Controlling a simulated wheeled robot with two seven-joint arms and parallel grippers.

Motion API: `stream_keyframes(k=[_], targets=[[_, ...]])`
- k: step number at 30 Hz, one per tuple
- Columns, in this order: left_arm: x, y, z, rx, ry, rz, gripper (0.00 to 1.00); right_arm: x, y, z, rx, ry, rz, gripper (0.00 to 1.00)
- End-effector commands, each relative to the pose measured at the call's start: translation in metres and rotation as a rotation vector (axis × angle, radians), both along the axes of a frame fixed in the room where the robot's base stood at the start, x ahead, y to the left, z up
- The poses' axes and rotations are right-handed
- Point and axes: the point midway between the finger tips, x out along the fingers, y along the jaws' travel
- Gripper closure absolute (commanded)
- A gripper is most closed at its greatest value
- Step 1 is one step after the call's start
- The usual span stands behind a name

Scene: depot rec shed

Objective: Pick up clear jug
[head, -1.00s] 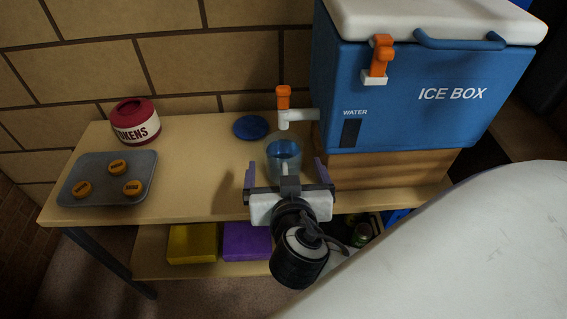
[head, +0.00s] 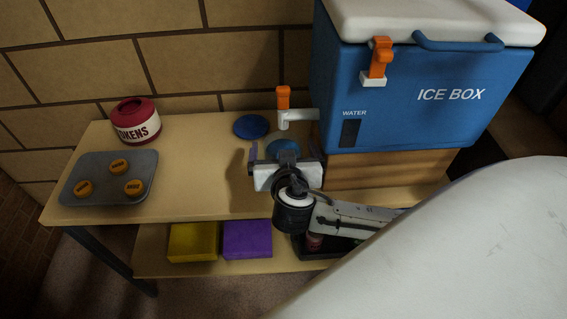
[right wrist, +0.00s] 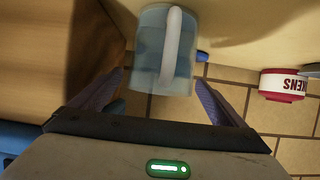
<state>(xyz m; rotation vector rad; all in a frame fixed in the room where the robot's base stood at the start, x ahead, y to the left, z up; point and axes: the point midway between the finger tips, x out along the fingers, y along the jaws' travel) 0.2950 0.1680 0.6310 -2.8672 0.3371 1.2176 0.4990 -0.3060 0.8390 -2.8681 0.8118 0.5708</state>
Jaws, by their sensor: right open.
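The clear jug (head: 284,146) stands on the tan table below the ice box's white tap, partly hidden behind my right gripper (head: 284,155). Its inside looks blue. In the right wrist view the jug (right wrist: 150,45) is just ahead of my right gripper (right wrist: 160,95), with its pale handle (right wrist: 172,45) facing the camera. The open purple fingers are on either side of the jug's near end, with a gap at each side. Nothing is gripped. My left gripper is not in view.
The blue ice box (head: 425,105) with an orange-levered tap (head: 290,112) stands on a wooden block (head: 390,168) right of the jug. A blue disc (head: 251,126), red tokens pot (head: 136,121) and grey tray (head: 108,179) lie left. Yellow (head: 193,242) and purple (head: 247,239) boxes sit below.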

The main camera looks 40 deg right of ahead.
Motion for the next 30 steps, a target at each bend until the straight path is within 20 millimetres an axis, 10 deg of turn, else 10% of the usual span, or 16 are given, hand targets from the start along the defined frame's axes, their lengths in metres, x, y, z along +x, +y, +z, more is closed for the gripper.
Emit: stream_keyframes(k=[15,30], targets=[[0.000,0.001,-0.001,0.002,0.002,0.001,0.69,0.000,0.000,0.001,-0.001,-0.003,0.000,0.80],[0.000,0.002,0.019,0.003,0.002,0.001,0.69,0.004,0.007,0.025,0.002,-0.003,0.013,0.81]])
